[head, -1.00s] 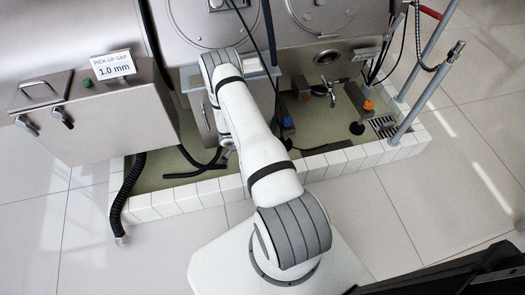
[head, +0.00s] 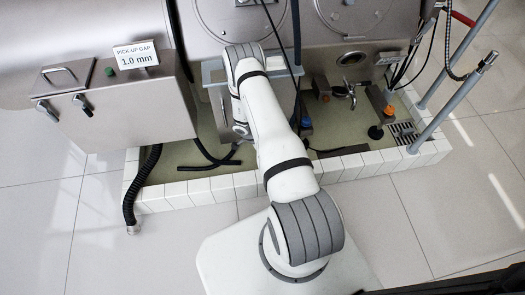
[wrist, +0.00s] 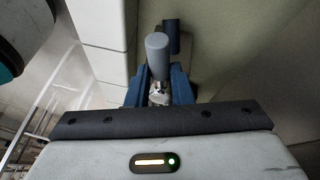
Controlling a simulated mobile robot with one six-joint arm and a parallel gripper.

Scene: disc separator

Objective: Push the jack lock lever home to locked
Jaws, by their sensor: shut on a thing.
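In the wrist view my gripper (wrist: 154,92) shows its two dark blue fingers closed in around a small pale metal fitting. A grey rounded cylinder (wrist: 158,55), which looks like the handle of the jack lock lever, stands up at the fingers. A darker blue-grey cylinder (wrist: 171,35) shows just behind it. The fingers hide the lower part of the lever, so its exact contact and angle cannot be told. In the head view my arm hides the gripper and the lever.
A white-tiled kerb (head: 205,190) edges the shallow sump. A steel box (head: 120,112) with a "PICK-UP GAP 1.0 mm" sign (head: 137,53) stands left. Black hoses (head: 150,172) hang beside it. A metal tap (head: 348,95) and grey pipes (head: 440,120) are right. The front floor is clear.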

